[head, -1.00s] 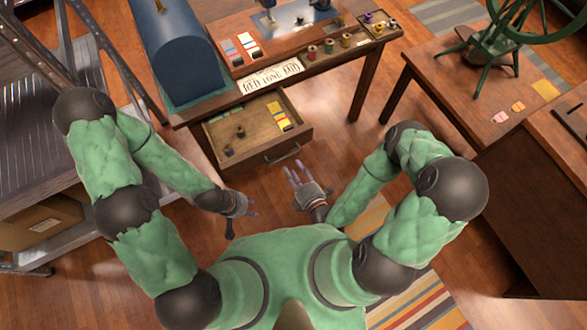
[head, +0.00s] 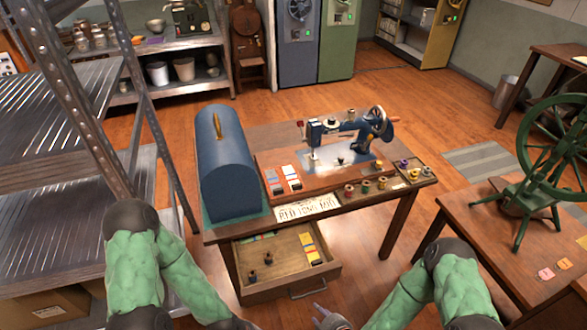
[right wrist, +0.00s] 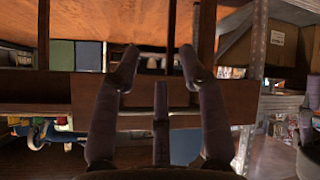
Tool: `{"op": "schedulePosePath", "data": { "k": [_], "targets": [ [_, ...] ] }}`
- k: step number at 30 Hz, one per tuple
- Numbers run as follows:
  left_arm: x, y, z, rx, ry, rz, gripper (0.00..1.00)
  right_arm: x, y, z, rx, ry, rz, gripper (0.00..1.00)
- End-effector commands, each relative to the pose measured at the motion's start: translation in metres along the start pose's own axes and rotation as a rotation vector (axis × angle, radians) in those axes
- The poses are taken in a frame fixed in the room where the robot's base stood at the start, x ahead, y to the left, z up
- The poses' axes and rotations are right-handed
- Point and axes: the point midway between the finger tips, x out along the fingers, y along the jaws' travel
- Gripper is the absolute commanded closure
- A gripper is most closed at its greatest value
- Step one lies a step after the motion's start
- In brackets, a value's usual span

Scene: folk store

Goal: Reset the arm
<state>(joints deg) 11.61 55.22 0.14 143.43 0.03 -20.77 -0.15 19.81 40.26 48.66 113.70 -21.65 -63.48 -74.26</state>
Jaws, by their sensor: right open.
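My right gripper (head: 325,316) shows at the bottom edge of the head view, in front of the open drawer, partly cut off. In the right wrist view its fingers (right wrist: 158,68) are spread apart with nothing between them. My right arm, green and dark grey, is bent at the lower right of the head view. My left arm is bent at the lower left, beside the metal shelf. The left gripper's fingers are below the frame.
The sewing table (head: 262,135) holds a blue domed case (head: 226,165), a sewing machine (head: 345,135) and thread spools. Its drawer (head: 290,289) is open towards me. A metal shelf (head: 75,150) stands at left. A second table (head: 470,235) with a green spinning wheel (head: 540,165) stands at right.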

Motion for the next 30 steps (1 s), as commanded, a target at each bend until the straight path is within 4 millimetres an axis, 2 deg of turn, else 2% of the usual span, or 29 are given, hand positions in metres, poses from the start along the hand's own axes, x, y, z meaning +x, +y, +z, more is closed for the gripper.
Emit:
{"op": "schedulePosePath", "data": {
  "k": [8,12,16,21,30],
  "targets": [
    [-0.002,0.001,0.0,0.0,0.0,0.0,0.6,-0.016,-0.021,0.018,0.614,-0.265,-0.214,0.57],
    [-0.002,0.001,0.0,0.0,0.0,0.0,0.6,-0.035,-0.036,0.022,0.925,-0.441,-0.266,0.57],
    [-0.003,0.001,0.0,0.0,0.0,0.0,0.6,-0.053,-0.049,0.022,1.159,-0.59,-0.279,0.57],
    [-0.003,0.001,0.0,0.0,0.0,0.0,0.6,-0.069,-0.059,0.021,1.336,-0.709,-0.27,0.57],
    [-0.003,0.001,0.0,0.0,0.0,0.0,0.6,-0.072,-0.061,0.02,1.378,-0.738,-0.266,0.57]
  ]
}}
